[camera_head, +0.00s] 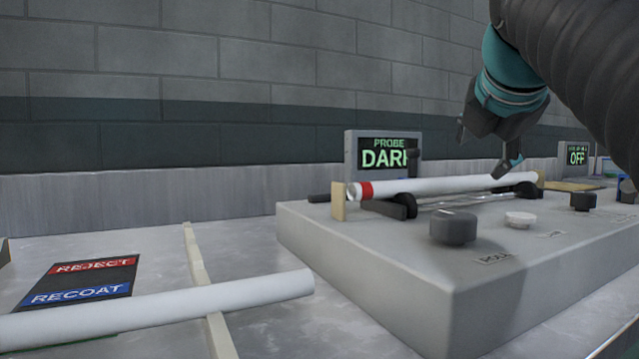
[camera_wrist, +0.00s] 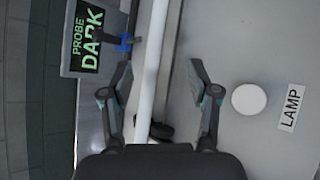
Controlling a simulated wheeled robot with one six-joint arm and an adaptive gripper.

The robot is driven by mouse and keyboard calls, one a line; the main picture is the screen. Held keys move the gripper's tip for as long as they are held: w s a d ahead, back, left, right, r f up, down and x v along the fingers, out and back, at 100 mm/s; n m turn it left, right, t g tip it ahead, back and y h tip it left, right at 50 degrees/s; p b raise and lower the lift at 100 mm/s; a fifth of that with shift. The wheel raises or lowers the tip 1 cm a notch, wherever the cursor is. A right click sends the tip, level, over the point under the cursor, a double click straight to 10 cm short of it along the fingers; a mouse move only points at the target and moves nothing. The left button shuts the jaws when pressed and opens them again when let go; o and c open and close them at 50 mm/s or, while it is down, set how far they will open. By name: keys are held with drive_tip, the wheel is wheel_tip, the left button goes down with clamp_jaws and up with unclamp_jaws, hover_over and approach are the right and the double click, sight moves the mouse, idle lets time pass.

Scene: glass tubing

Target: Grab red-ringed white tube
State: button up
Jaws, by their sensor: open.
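The red-ringed white tube (camera_head: 450,186) lies across the rollers on top of the grey machine, with its red ring (camera_head: 366,190) near its left end. My gripper (camera_head: 490,150) is above the tube, toward its right half, with its fingers apart. In the wrist view the white tube (camera_wrist: 152,70) runs lengthwise between the two open fingers (camera_wrist: 162,85), nearer the left finger. The red ring does not show in the wrist view. I cannot tell the exact height of the fingertips over the tube.
The grey machine (camera_head: 350,255) carries a dark knob (camera_head: 453,228), a white button (camera_head: 520,218) and a "PROBE DARK" screen (camera_head: 382,155). A plain white tube (camera_head: 180,305) lies at the front left, across a pale strip (camera_head: 200,270) and a REJECT/RECOAT mat (camera_head: 85,282). The wall stands behind.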

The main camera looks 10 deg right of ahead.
sight(465, 179)
drive_tip(key=x, duration=0.5)
drive_tip(key=shift+b, duration=0.3)
drive_tip(key=shift+a+b+x, duration=0.15)
drive_tip(key=shift+b+x, duration=0.1)
drive_tip(key=shift+x, duration=1.1)
drive_tip(key=shift+a+b+x, duration=0.1)
drive_tip(key=shift+b+x, duration=0.15)
drive_tip(key=shift+x, duration=1.1)
drive_tip(key=shift+w+r, duration=0.15)
clamp_jaws()
